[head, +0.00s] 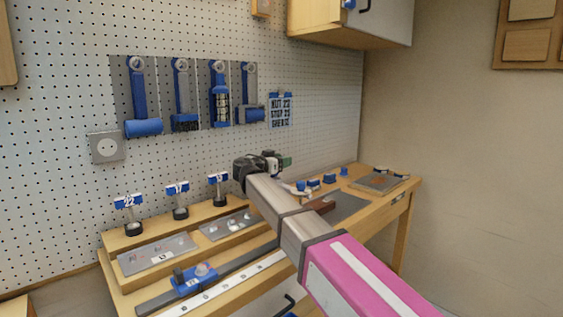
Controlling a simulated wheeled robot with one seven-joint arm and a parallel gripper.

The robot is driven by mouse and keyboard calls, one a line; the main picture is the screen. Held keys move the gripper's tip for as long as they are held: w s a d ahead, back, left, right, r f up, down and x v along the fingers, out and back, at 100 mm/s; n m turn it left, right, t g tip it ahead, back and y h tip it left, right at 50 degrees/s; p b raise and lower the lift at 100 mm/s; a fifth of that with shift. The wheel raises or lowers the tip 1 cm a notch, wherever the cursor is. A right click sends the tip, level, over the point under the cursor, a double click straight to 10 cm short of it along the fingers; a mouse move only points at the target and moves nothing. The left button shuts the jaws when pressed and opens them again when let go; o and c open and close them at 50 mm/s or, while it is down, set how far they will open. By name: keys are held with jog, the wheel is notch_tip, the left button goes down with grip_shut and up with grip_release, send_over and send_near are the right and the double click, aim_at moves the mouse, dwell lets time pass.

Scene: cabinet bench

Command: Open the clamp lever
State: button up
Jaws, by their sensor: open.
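A blue clamp-like block (195,279) sits on a dark rail at the front left of the bench. It has a rounded knob on top and a dark upright piece at its left end. I cannot tell for sure which part is the clamp lever. My gripper (284,161) is at the end of my pink and grey arm, above the bench and in front of the pegboard. It is open, small in view and partly hidden by my wrist. It is well apart from the blue block, farther back and to the right.
Three numbered blue-topped posts (179,199) stand on the back ledge, with grey trays (157,254) in front. A white ruler strip (228,287) runs along the front. Blue-handled tools (219,95) hang on the pegboard. A wall cabinet (375,22) hangs above right. Small blue parts (329,178) lie behind my arm.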

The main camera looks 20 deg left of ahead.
grip_shut()
jog(key=shift+s+a+r+t+h, duration=0.35)
jog(key=shift+s+t, duration=0.2)
jog(key=shift+t, duration=0.2)
jog(key=shift+s+a+r+t+h, duration=0.25)
jog(key=shift+s+t+h, duration=0.25)
jog(key=shift+t, duration=0.25)
jog(key=shift+s+a+r+t+h, duration=0.25)
jog(key=shift+s+t, duration=0.2)
jog(key=shift+t, duration=0.15)
jog(key=shift+s+a+r+t+h, duration=0.1)
jog(key=shift+s+a+t+h, duration=0.1)
jog(key=shift+s+t, duration=0.3)
grip_release()
